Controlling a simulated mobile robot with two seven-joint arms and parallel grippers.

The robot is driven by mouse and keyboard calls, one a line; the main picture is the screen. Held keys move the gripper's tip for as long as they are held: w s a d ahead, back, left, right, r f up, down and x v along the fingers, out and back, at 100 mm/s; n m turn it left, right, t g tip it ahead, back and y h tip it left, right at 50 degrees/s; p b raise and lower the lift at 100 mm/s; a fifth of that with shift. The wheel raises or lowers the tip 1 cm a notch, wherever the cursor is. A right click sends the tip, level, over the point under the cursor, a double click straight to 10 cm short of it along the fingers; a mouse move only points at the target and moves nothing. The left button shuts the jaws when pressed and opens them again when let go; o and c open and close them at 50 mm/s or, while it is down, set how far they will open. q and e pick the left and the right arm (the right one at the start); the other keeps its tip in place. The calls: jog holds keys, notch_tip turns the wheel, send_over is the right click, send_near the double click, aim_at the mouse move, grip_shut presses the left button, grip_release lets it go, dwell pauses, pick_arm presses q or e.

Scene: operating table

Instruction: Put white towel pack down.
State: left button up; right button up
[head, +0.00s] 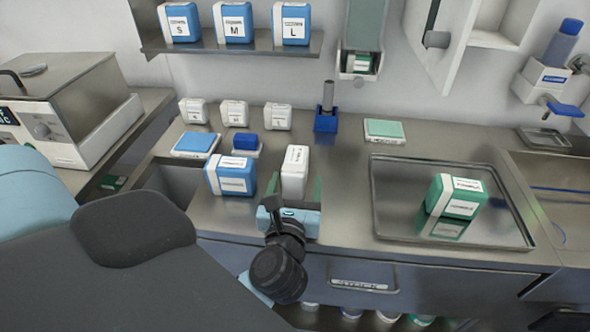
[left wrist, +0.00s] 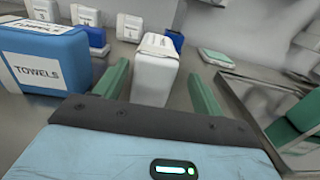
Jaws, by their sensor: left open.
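The white towel pack (head: 295,170) stands upright on the steel counter, just right of a blue towel pack (head: 231,176). My left gripper (head: 290,193) is open at the counter's front, with its green fingers on either side of the white pack. In the left wrist view the white pack (left wrist: 155,72) stands between the two fingers (left wrist: 158,88), with a visible gap on each side. The blue pack labelled TOWELS (left wrist: 42,62) is left of the left finger. My right gripper is not in view.
A steel tray (head: 383,205) holding a green pack (head: 454,196) lies to the right. Small white packs (head: 235,113), a blue holder (head: 326,120) and a flat green pack (head: 384,130) are behind. The counter between white pack and tray is clear. A sink opening (head: 172,184) is at left.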

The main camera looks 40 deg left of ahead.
pick_arm(q)
jog(key=x, duration=0.2)
jog(key=p+x, duration=0.1)
jog(key=x, duration=0.1)
jog(key=shift+w+a+r, duration=0.1)
jog(key=shift+w+a, duration=0.05)
jog(key=shift+a, duration=0.35)
jog(key=shift+w+a, duration=0.15)
jog(key=shift+w, duration=0.05)
jog(key=c, duration=1.2)
